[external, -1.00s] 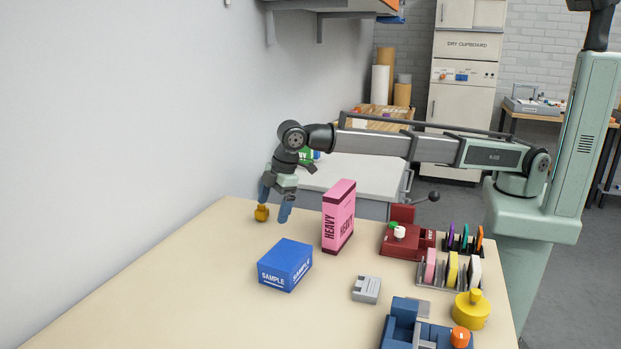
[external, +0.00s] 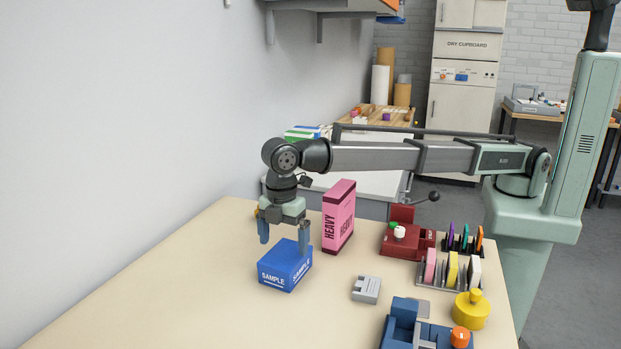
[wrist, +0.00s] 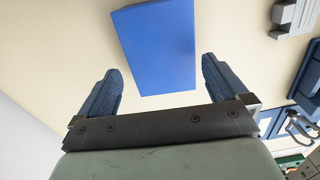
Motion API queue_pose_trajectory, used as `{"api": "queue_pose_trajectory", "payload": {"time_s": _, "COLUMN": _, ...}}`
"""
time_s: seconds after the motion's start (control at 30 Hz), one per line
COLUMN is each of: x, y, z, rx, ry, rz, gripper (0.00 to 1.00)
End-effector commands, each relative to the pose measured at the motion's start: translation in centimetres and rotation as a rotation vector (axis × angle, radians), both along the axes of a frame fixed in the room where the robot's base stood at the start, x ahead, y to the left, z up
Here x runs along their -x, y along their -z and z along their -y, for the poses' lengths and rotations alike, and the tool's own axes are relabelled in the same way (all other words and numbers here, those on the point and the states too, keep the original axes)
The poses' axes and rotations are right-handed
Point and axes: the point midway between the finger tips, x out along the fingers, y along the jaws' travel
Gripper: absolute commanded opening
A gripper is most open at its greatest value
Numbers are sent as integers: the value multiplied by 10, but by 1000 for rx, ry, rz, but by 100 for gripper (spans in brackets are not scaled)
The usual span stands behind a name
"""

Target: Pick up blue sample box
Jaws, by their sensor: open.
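The blue sample box (external: 285,266) stands on the beige table, with "SAMPLE" in white on its sides. My gripper (external: 284,243) is open and empty, with its two blue fingers pointing down at the far side of the box. In the external view the right finger overlaps the box's back edge; I cannot tell whether they touch. In the wrist view the blue box (wrist: 158,45) lies ahead of the open fingers (wrist: 161,92), between their lines.
A pink "HEAVY" box (external: 338,217) stands close to the right of my gripper. A small grey block (external: 366,289), a red device (external: 402,243), a rack of coloured pieces (external: 449,271) and a yellow container (external: 471,309) are further right. The table's left front is clear.

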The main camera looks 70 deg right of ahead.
Motion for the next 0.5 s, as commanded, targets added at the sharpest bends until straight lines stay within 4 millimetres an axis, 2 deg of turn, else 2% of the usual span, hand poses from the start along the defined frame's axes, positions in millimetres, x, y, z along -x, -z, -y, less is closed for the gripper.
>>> {"api": "queue_pose_trajectory", "payload": {"time_s": 0.1, "x": 0, "y": 16, "z": 0, "rx": 0, "ry": 1, "rz": 0, "gripper": 100}}
{"api": "queue_pose_trajectory", "payload": {"time_s": 0.37, "x": 1, "y": 29, "z": 2, "rx": 0, "ry": 1, "rz": 0, "gripper": 100}}
{"api": "queue_pose_trajectory", "payload": {"time_s": 0.5, "x": 3, "y": 46, "z": 4, "rx": 0, "ry": 1, "rz": 0, "gripper": 100}}
